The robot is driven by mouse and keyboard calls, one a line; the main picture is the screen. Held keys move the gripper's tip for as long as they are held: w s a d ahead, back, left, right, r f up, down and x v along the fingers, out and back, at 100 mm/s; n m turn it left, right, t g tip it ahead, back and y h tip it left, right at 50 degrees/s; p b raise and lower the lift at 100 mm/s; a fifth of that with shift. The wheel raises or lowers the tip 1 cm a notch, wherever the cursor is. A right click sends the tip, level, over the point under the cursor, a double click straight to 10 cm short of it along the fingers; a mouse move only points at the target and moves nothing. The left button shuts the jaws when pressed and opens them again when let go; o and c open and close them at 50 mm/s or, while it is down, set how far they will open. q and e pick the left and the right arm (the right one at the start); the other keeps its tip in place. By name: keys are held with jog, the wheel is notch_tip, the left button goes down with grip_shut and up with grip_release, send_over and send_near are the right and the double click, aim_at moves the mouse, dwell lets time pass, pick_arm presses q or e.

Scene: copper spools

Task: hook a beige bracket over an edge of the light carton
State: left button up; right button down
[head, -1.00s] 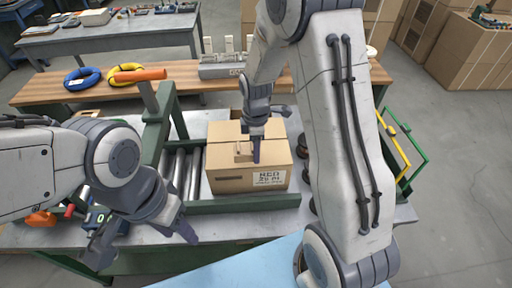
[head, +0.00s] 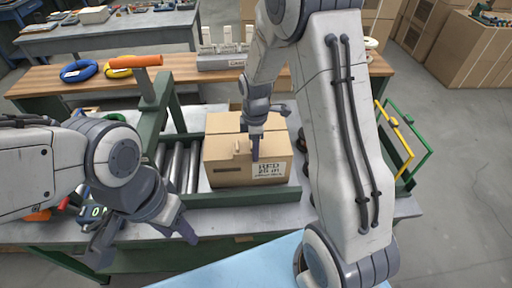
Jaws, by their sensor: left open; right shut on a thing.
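The light carton (head: 225,174) stands closed on the roller conveyor in the middle of the head view, with a printed label on its front right. My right gripper (head: 254,152) reaches down over the carton's top front edge and is shut on a small beige bracket (head: 241,147). The bracket is at that edge, partly hidden by the gripper; I cannot tell whether it is hooked over the edge or just above it. My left gripper (head: 147,240) is open and empty, in front and to the left of the carton.
A wooden bench (head: 50,88) behind holds blue and yellow coils. A green and yellow rail (head: 407,150) stands at the right.

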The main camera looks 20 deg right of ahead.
pick_arm(q)
jog(key=shift+f, duration=0.35)
pick_arm(e)
jog(key=shift+s+a+f, duration=0.1)
jog(key=shift+s+f, duration=0.2)
jog(key=shift+f, duration=0.3)
jog(key=shift+s+f, duration=0.25)
jog(key=shift+f, duration=0.35)
jog(key=shift+c, duration=0.6)
grip_release()
pick_arm(q)
jog(key=shift+f, duration=0.1)
pick_arm(e)
jog(key=shift+r, duration=0.1)
jog(key=shift+w+r+b, duration=0.2)
jog(key=shift+r+b, duration=0.05)
jog(key=shift+b, duration=0.05)
jog(key=r, duration=0.3)
jog(key=r+b, duration=0.1)
jog(key=shift+w+r, duration=0.4)
jog(key=r, duration=0.6)
jog(key=shift+s+r, duration=0.15)
jog(key=shift+s, duration=0.1)
pick_arm(q)
jog(key=shift+w+f, duration=0.25)
jog(key=shift+f, duration=0.3)
jog(key=shift+w+f, duration=0.2)
jog(key=shift+f, duration=0.3)
pick_arm(e)
jog(key=shift+r, duration=0.55)
